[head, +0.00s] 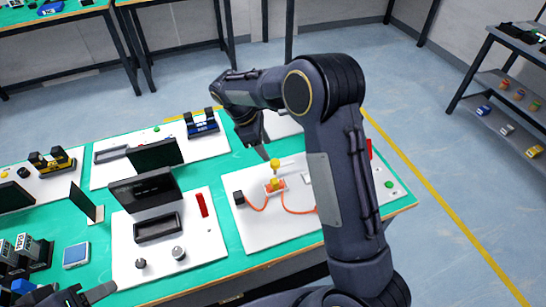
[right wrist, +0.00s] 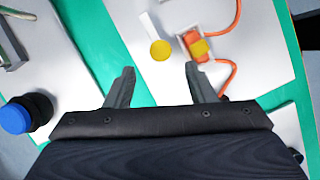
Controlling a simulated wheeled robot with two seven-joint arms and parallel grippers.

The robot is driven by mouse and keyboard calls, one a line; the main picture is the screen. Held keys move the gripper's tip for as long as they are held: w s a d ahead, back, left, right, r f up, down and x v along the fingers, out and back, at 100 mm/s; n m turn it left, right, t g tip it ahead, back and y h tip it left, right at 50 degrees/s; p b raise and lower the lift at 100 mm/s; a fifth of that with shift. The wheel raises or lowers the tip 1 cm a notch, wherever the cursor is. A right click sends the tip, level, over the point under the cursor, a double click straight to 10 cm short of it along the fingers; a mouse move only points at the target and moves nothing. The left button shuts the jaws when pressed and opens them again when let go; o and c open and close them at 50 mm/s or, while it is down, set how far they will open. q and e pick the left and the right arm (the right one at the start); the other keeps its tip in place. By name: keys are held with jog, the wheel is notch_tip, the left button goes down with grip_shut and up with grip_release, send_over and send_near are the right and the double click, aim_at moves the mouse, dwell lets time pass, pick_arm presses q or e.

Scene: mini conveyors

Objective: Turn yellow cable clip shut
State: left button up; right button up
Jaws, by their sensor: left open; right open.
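A round yellow knob (head: 275,162) with a short pale bar beside it, seemingly the yellow cable clip, stands on a white board. In the right wrist view the yellow knob (right wrist: 160,50) has its white bar (right wrist: 148,24) pointing away from the orange connector (right wrist: 191,42). That connector, with a yellow patch, sits in a white holder on the orange cable (head: 296,211). My right gripper (head: 265,150) is open and empty, just behind and above the knob; its fingers (right wrist: 163,80) also show in the wrist view. My left gripper (head: 100,292) is at the lower left, partly cut off.
A black block (head: 238,198) stands at the cable's left end. A neighbouring white board (head: 125,254) carries a red bar (head: 202,205), a dark tray and knobs. A blue-topped black cylinder (right wrist: 18,117) shows left in the wrist view. My right arm hides part of the clip's board.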

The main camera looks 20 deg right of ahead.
aim_at(275, 162)
jog(key=x, duration=0.6)
jog(key=shift+s+d+f+p, duration=0.1)
jog(key=shift+d+f+p, duration=0.05)
jog(key=shift+f+p, duration=0.2)
jog(key=c, duration=1)
jog(key=shift+o, duration=0.2)
